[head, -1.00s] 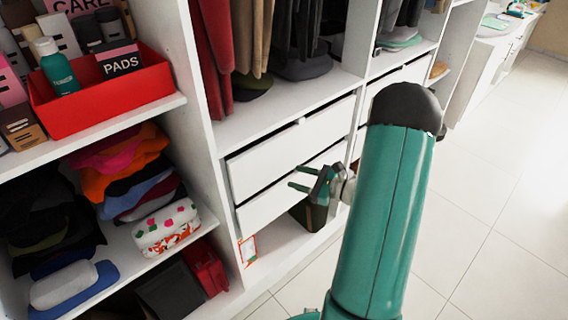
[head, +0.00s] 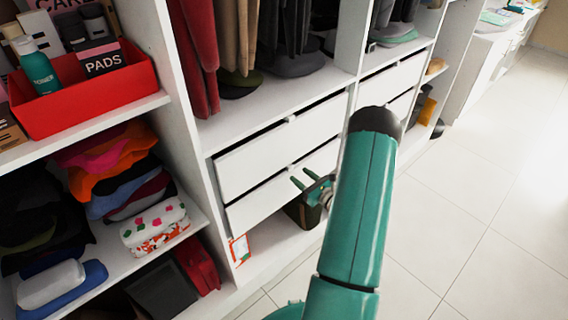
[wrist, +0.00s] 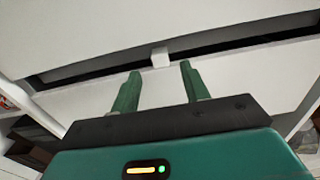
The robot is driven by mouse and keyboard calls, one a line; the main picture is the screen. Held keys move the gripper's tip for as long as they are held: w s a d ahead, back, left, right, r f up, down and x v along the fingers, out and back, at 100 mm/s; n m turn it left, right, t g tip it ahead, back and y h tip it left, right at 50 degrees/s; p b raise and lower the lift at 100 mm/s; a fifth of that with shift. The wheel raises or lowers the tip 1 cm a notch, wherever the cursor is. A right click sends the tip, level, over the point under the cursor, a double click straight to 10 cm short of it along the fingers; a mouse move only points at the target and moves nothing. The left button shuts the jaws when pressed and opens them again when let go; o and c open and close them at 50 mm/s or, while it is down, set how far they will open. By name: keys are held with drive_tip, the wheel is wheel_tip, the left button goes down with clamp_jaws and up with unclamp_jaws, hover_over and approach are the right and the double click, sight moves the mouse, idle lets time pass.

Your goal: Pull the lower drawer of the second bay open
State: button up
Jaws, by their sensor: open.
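The second bay has two white drawers, one above the other. The lower drawer (head: 262,203) looks shut, with a dark gap along its top edge. It also shows in the wrist view (wrist: 70,98). Its small white handle (wrist: 160,57) is at the middle of that top edge. My gripper (head: 303,177) is in front of the lower drawer, near the handle. In the wrist view my gripper (wrist: 160,68) is open, its two green fingers apart, with the handle between and just beyond the tips. Nothing is held. My arm hides the drawer's right end in the head view.
The upper drawer (head: 270,150) is just above. A dark bin (head: 303,212) stands below the lower drawer. The left bay holds a red box (head: 90,95), folded clothes and a patterned case (head: 155,227). Open tiled floor (head: 470,220) lies to the right.

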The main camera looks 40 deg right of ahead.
drive_tip(key=w, duration=0.9)
drive_tip(key=shift+w, duration=0.1)
drive_tip(key=shift+a, duration=0.1)
clamp_jaws()
